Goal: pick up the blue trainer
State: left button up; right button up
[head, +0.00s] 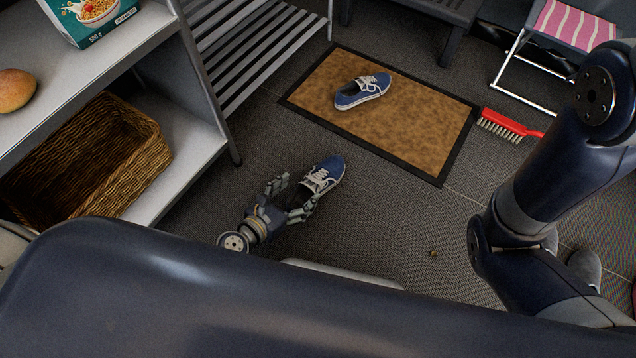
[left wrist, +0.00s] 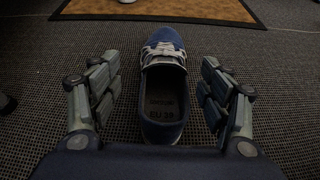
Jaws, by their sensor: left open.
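A blue trainer (head: 324,176) with pale laces lies on the dark carpet in front of the mat, its toe pointing away to the upper right. My left gripper (head: 292,194) is at its heel end, open, with one finger on each side of the shoe. In the left wrist view the trainer (left wrist: 162,85) lies between the open fingers (left wrist: 163,88), with visible gaps on both sides. A second blue trainer (head: 362,91) lies on the brown doormat (head: 415,122). My right gripper is out of view.
A grey shelf unit (head: 190,150) with a wicker basket (head: 85,160) stands at the left, beside a slatted rack (head: 250,45). A red brush (head: 508,126) lies right of the mat. A pink striped folding stool (head: 572,25) stands at the upper right. Carpet right of the near trainer is mostly clear.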

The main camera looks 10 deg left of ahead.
aim_at(312, 184)
pick_arm(q)
jog(key=x, duration=0.3)
jog(key=b+x, duration=0.1)
jog(key=x, duration=0.2)
jog(key=shift+d+f, duration=0.25)
jog(key=shift+d, duration=0.1)
jog(key=shift+c, duration=0.5)
jog(key=c, duration=1.2)
